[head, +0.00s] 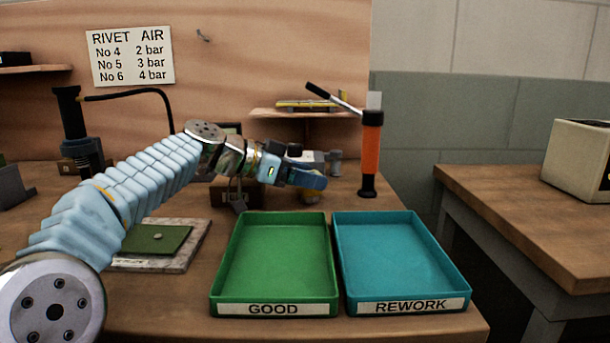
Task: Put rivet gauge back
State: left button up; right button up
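My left gripper (308,179) reaches in from the left above the back of the bench, behind the green tray. Its dark blue end points right, seen side-on, and I cannot tell whether it is open or shut or holds anything. I cannot pick out the rivet gauge for certain. A flat yellowish item (305,104) lies on the small wall shelf (285,114), too small to name. My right gripper is out of view.
A green GOOD tray (275,303) and a teal REWORK tray (408,300) stand side by side in front. An orange hand tool (371,150) stands upright behind the teal tray. A green plate (158,240) lies left. A second bench (540,220) stands right.

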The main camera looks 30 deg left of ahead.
pick_arm(q)
jog(key=shift+r, duration=0.1)
jog(key=shift+s+a+r, duration=0.1)
jog(key=shift+s+a, duration=0.05)
jog(key=v, duration=1.1)
jog(key=shift+s+a, duration=0.15)
jog(key=shift+s, duration=0.15)
jog(key=shift+r, duration=0.1)
